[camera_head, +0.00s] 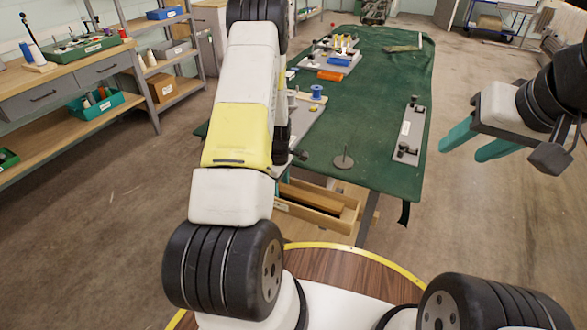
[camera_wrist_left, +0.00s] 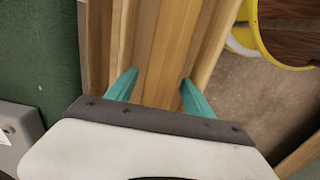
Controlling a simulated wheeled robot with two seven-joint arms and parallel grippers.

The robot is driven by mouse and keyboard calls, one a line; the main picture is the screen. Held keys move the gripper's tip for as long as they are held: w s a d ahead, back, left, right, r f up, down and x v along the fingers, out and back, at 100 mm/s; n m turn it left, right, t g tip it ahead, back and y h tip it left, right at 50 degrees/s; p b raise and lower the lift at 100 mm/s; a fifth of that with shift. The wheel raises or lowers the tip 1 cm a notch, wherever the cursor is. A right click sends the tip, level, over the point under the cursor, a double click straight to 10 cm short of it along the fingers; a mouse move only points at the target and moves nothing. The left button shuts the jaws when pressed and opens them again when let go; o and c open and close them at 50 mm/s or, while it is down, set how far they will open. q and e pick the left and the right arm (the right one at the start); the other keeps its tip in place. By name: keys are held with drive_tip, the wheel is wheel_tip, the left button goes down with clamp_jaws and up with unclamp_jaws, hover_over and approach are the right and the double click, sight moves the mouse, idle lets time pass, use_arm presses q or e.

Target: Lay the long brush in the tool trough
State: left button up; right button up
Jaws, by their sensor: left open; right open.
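The wooden tool trough (camera_head: 347,217) hangs at the near edge of the green table. A long wooden bar (camera_head: 312,196) lies lengthwise inside it; it may be the long brush, but I see no bristles. In the left wrist view, the trough wall (camera_wrist_left: 222,42) and the bar (camera_wrist_left: 172,45) run away from my left gripper (camera_wrist_left: 154,88). That gripper is open, its teal fingertips apart over the trough with the bar between them, apparently not gripped. My left arm hides this gripper in the head view. My right gripper (camera_head: 475,143) is open and empty, right of the table.
The green-covered table (camera_head: 375,110) carries a grey plate with posts (camera_head: 408,130), a thin-stemmed disc (camera_head: 343,160), a blue spool (camera_head: 317,91) and a blue tray (camera_head: 338,60). Shelving with bins (camera_head: 95,107) stands at the left.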

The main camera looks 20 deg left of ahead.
use_arm(q)
wheel_tip(320, 180, up, 12)
wheel_tip(320, 180, up, 10)
drive_tip(key=m+t, duration=0.1)
drive_tip(key=m, duration=0.2)
hover_over(280, 186)
drive_tip(key=s+d, duration=0.2)
drive_tip(key=d, duration=0.1)
drive_tip(key=s+d+r+m+t+h, duration=0.1)
drive_tip(key=s+d+r+m, duration=0.1)
drive_tip(key=r, duration=0.3)
drive_tip(key=s+d+r+m+t, duration=0.1)
drive_tip(key=s+d+r+m, duration=0.15)
drive_tip(key=r, duration=0.35)
drive_tip(key=s+d+r+m+t, duration=0.1)
drive_tip(key=s+r+m, duration=0.3)
drive_tip(key=s, duration=0.4)
drive_tip(key=s+d+r+m+t+h, duration=0.1)
drive_tip(key=s+d+r+m, duration=0.3)
drive_tip(key=s, duration=0.4)
wheel_tip(280, 186, up, 2)
drive_tip(key=shift+s+r+m+t, duration=0.15)
drive_tip(key=shift+s+m+t, duration=0.2)
drive_tip(key=shift+m+t, duration=0.35)
